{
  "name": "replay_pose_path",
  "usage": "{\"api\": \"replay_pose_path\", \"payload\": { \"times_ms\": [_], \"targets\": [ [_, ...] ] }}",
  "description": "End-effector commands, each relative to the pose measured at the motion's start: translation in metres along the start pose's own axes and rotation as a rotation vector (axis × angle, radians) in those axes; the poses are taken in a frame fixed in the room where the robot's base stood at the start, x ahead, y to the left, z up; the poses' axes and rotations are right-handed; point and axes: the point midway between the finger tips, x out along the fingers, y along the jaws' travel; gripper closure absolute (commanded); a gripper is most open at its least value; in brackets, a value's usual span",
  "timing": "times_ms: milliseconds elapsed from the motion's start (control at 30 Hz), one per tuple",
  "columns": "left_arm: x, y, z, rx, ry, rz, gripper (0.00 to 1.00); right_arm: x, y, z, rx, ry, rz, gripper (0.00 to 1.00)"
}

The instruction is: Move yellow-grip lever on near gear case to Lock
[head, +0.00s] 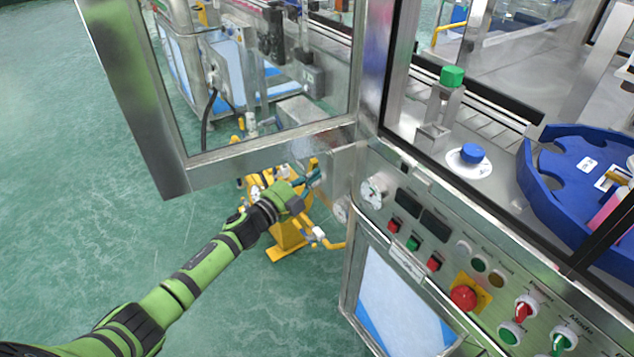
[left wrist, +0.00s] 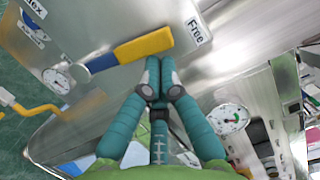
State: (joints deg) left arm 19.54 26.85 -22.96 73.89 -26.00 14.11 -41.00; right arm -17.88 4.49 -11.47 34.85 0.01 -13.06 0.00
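In the left wrist view, the lever's yellow grip (left wrist: 144,46) slants up to the right across the grey gear case (left wrist: 110,25). A second label, ending in "dex", is partly cut off at top left. My left gripper (left wrist: 160,66) has its teal fingertips together just below the grip, with nothing visible between them; contact with the grip is unclear. In the head view, my left gripper (head: 314,179) is beside the gear case (head: 340,165). My right gripper is out of view.
A metal-framed door (head: 265,150) stands open above my left forearm. The control panel with a red emergency button (head: 463,297) is to the right. Yellow equipment (head: 290,237) stands on the green floor below the gripper. Gauges sit near the case, one at right (left wrist: 229,118).

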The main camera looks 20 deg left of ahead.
Motion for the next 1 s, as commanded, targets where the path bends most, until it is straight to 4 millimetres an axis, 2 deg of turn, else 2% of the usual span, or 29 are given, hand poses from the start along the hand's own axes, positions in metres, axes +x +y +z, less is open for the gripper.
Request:
{"api": "replay_pose_path", "payload": {
  "times_ms": [33, 100, 400, 667, 1000],
  "targets": [
    [0.001, -0.009, 0.007, -0.039, -0.002, 0.011, 1.00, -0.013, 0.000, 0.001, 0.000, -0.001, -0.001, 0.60],
    [0.003, -0.011, 0.012, -0.105, -0.002, 0.028, 1.00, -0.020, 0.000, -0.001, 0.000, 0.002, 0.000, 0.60],
    [0.009, -0.011, 0.035, -0.370, -0.002, 0.094, 1.00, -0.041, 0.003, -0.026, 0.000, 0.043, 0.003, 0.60],
    [0.012, -0.007, 0.051, -0.547, -0.001, 0.137, 1.00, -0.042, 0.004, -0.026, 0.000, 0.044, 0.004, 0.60],
    [0.015, -0.004, 0.059, -0.552, 0.001, 0.138, 1.00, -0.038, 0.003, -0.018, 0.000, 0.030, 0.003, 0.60]
  ]
}}
